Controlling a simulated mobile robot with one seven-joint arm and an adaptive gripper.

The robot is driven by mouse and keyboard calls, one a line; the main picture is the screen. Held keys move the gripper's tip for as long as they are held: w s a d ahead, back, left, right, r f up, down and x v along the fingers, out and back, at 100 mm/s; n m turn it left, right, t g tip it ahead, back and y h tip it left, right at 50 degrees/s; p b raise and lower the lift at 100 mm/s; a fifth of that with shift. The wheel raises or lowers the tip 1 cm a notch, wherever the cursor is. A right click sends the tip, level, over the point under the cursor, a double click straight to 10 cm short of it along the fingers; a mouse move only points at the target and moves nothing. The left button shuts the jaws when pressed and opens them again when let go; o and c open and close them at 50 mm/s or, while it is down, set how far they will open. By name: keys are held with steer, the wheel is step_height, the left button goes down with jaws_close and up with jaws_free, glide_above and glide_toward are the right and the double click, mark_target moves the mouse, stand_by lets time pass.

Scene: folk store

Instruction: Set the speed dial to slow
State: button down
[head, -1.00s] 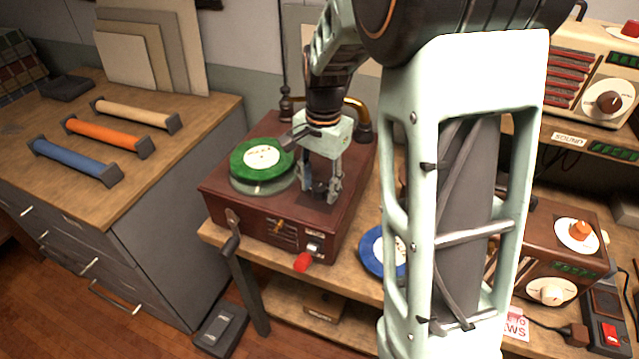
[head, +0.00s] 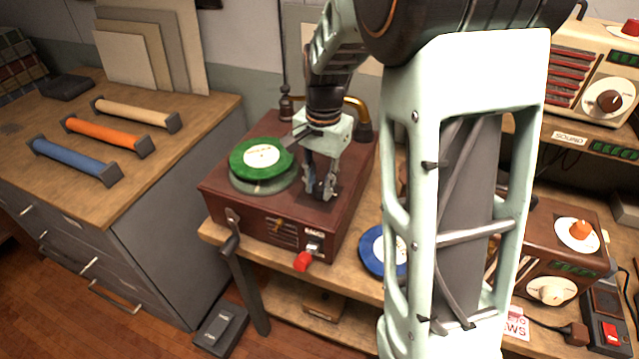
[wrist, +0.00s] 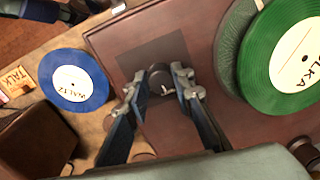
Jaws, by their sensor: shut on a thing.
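The speed dial (wrist: 160,78) is a small dark knob on top of the red-brown record player (head: 235,204), set on a darker square plate (wrist: 150,56). My gripper (head: 320,194) points down over the right part of the player's top. In the wrist view my gripper (wrist: 159,84) has its fingers on both sides of the dial, shut on it. In the head view the fingers mostly hide the dial. The dial's markings and setting cannot be read.
A green record (head: 262,158) lies on the turntable just left of my gripper. A crank (head: 231,240) and a red-ended lever (head: 304,261) stick out at the player's front. A blue record (head: 374,252) lies on the bench to the right. Radios stand further right.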

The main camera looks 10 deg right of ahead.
mark_target(322, 186)
steer(key=n, duration=0.5)
steer(key=shift+n+b, duration=0.35)
steer(key=shift+n, duration=0.05)
steer(key=n, duration=0.5)
steer(key=shift+d, duration=0.1)
steer(key=shift+n, duration=0.3)
steer(key=c, duration=1.7)
jaws_free()
steer(key=shift+o, duration=0.2)
steer(key=shift+r, duration=0.1)
step_height(322, 186, up, 12)
steer(key=shift+d, duration=0.25)
steer(key=shift+w, duration=0.1)
